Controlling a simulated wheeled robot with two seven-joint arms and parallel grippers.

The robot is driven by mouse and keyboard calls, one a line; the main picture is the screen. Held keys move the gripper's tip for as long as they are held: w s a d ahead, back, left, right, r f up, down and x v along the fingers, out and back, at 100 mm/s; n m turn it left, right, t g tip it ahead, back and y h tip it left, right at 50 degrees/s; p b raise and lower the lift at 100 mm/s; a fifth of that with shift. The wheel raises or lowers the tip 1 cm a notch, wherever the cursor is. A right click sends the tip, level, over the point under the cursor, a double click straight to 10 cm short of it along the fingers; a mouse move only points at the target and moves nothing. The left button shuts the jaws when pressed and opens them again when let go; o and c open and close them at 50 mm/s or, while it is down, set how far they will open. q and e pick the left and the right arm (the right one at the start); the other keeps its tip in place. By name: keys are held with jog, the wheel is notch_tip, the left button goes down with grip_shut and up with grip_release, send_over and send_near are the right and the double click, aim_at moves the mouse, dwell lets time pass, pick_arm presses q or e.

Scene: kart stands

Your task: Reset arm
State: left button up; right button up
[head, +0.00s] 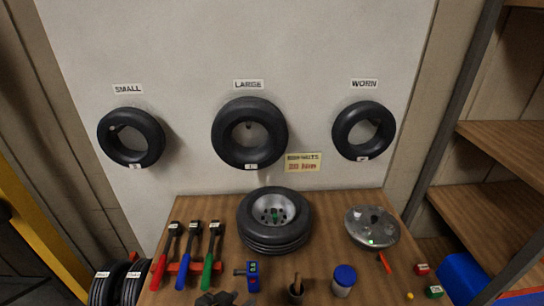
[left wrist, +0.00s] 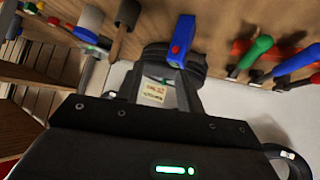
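My left gripper (head: 215,299) shows as a dark shape at the bottom edge of the head view, left of a small blue device with a red button (head: 252,276). In the left wrist view its two grey fingers (left wrist: 165,82) stand apart, with a wall note (left wrist: 153,92) visible between them. The blue device (left wrist: 180,42) stands on the table beyond the fingertips; I see nothing held. My right gripper is in neither view.
Three tyres hang on the wall (head: 249,133). Wooden shelves (head: 490,215) stand right.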

pick_arm(q)
jog(key=s+a+f+n+g+y, duration=0.1)
jog(key=s+a+f+g+y, duration=0.25)
jog(key=s+a, duration=0.5)
jog(key=s+a+f+n+g+y, duration=0.15)
jog(key=s+a+f, duration=0.25)
jog(key=s+a, duration=0.45)
notch_tip(320, 180, down, 36)
jog(key=s+g+b, duration=0.1)
jog(key=s+b, duration=0.1)
jog(key=b, duration=0.7)
jog(key=s+a+f+g+b, duration=0.1)
jog(key=s+f+b, duration=0.4)
jog(key=s+f, duration=1)
notch_tip(320, 180, down, 5)
jog(key=shift+s+a+r+g, duration=0.2)
jog(key=shift+a+g, duration=0.1)
jog(key=shift+a, duration=0.4)
jog(key=shift+m, duration=0.25)
